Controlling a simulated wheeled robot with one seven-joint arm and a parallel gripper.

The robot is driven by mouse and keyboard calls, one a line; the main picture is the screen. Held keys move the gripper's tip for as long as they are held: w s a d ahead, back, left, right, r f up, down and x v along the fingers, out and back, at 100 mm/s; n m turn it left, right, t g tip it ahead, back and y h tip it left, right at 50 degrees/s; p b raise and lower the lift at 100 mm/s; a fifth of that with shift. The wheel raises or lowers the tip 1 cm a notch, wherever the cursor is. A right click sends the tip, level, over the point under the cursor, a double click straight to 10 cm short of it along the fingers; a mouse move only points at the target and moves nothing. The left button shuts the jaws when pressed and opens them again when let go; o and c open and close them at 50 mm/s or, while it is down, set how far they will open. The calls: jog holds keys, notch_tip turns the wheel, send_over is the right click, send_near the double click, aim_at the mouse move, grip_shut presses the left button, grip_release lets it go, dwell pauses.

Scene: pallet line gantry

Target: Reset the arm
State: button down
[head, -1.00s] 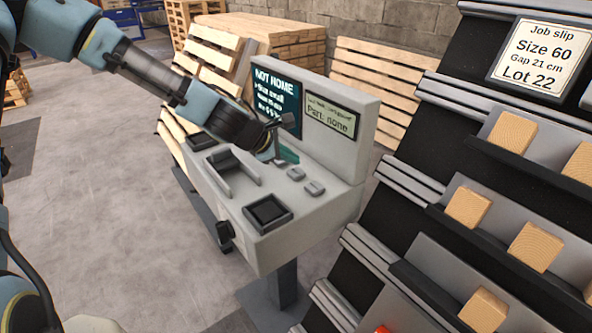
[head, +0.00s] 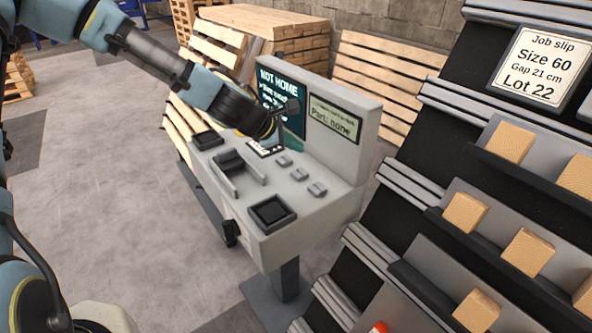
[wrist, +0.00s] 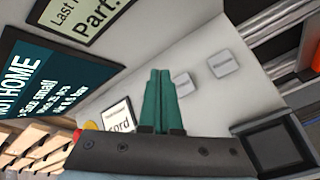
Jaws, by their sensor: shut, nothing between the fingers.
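A grey console (head: 240,205) carries a dark screen (head: 278,88) reading "NOT HOME" and a smaller pale screen (head: 334,118) reading "Part: none". Three small grey buttons (head: 299,173) lie in a row on its top. My gripper (head: 297,144) is above the console top in front of the screens, its teal fingers partly hidden by the wrist. In the wrist view my gripper (wrist: 159,75) has its two teal fingers together and empty. Two buttons show beyond them, one (wrist: 222,63) to the right and one (wrist: 183,84) close beside the fingertips.
A printed card (wrist: 117,117) lies left of my fingers. A sloped rack (head: 400,215) with wooden blocks stands at right. Pallets (head: 385,90) stand behind. Open floor lies left.

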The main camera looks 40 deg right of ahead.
jog(key=w+a+m, duration=0.1)
jog(key=a, duration=0.2)
jog(key=w+a+f+m+y, duration=0.1)
jog(key=w+a, duration=0.1)
jog(key=a, duration=0.2)
jog(key=w+a+m+y, duration=0.1)
jog(key=a+m, duration=0.1)
jog(key=a, duration=0.1)
jog(key=shift+w+a+f+t, duration=0.2)
jog(key=shift+a+f+t, duration=0.05)
jog(key=shift+a+t, duration=0.05)
jog(key=a+r+m+y, duration=0.2)
jog(key=a+r, duration=0.1)
jog(key=a, duration=0.9)
jog(key=a+r+m+y, duration=0.2)
jog(key=a+r, duration=0.1)
jog(key=a, duration=1)
jog(key=a+r+m+y, duration=0.2)
jog(key=a+y, duration=0.1)
jog(key=a, duration=0.9)
jog(key=shift+s+a+r+m+t, duration=0.15)
jog(key=shift+s+r+m+t, duration=0.15)
jog(key=shift+s+r, duration=0.1)
jog(key=shift+w, duration=0.1)
